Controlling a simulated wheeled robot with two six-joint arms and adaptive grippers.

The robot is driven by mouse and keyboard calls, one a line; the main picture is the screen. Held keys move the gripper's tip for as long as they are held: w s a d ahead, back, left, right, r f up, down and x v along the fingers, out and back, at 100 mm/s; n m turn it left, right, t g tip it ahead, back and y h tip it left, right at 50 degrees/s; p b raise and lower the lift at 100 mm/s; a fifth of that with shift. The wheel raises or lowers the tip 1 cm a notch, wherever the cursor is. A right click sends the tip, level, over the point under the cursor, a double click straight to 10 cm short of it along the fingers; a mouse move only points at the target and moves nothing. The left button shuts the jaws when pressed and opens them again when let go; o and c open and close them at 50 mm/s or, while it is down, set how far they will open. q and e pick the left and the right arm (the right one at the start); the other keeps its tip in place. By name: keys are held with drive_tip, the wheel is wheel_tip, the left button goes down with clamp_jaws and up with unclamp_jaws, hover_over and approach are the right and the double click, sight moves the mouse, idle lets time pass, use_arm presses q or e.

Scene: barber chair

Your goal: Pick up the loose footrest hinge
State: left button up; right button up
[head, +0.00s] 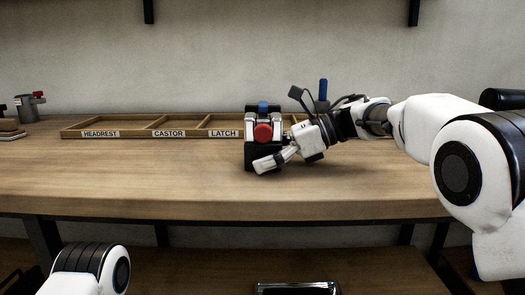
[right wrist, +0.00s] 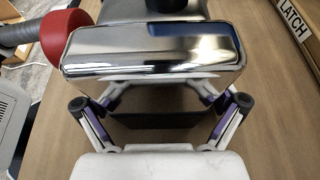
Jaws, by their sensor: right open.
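A compact part with a chrome and black body, a round red knob and a blue top (head: 263,112) stands on the workbench. I take it for the hinge, but no label on it shows. My right gripper (head: 270,158) is open and beside its right and front side. In the right wrist view the chrome body (right wrist: 150,48) lies just ahead of the open right gripper (right wrist: 160,98). The fingers reach to its near lower edge, and their tips are partly hidden under it. I cannot tell whether they touch it. My left gripper is out of view.
A wooden tray (head: 137,134) with compartments labelled HEADREST, CASTOR and LATCH lies behind, running left. A grey cup (head: 30,108) stands at the far left. A blue-handled object (head: 323,90) rises behind my right arm. The bench (head: 150,180) is clear at front left.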

drive_tip(key=shift+d, duration=0.1)
drive_tip(key=shift+c, duration=0.7)
drive_tip(key=c, duration=1.6)
drive_tip(key=shift+r, duration=0.1)
drive_tip(key=shift+r, duration=0.1)
drive_tip(key=shift+r, duration=0.2)
wheel_tip(320, 180, up, 3)
drive_tip(key=shift+r+p, duration=0.1)
drive_tip(key=shift+p, duration=1.05)
drive_tip(key=shift+c, duration=0.2)
drive_tip(key=s+r, duration=0.1)
drive_tip(key=s, duration=1.5)
drive_tip(key=shift+r, duration=0.1)
